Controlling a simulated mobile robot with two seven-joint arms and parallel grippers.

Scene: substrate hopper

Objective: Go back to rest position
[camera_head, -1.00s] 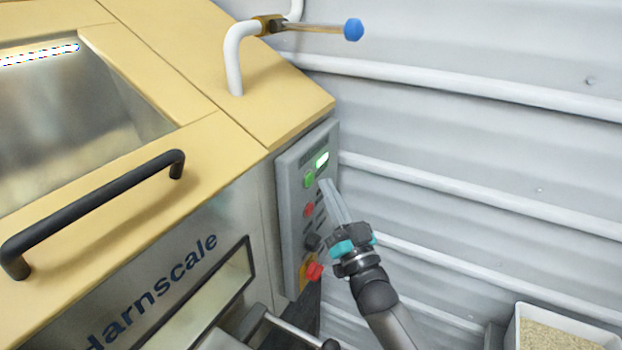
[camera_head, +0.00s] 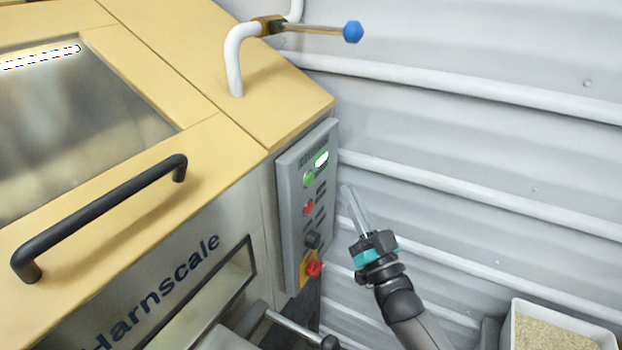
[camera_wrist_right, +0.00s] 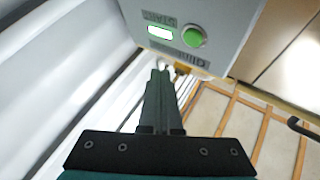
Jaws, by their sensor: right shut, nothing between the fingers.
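My right gripper (camera_head: 347,190) is shut and empty, to the right of the grey control panel (camera_head: 292,215) and apart from it in the head view. The panel carries a green button (camera_head: 309,179), a lit green display (camera_head: 321,159), a red button (camera_head: 308,208), a dark knob (camera_head: 312,240) and a red emergency stop on yellow (camera_head: 314,268). In the right wrist view my shut fingers (camera_wrist_right: 160,72) point past the panel, with its green button (camera_wrist_right: 194,36) and lit display (camera_wrist_right: 160,32) close by. My left gripper is not in view.
The yellow and steel hopper (camera_head: 120,125) fills the left, with a black handle (camera_head: 100,215). A white pipe with a blue-knobbed lever (camera_head: 353,32) is above. A lever with a black end (camera_head: 290,328) sticks out below. A tub of grainy substrate (camera_head: 555,332) is at lower right. A ribbed wall stands behind.

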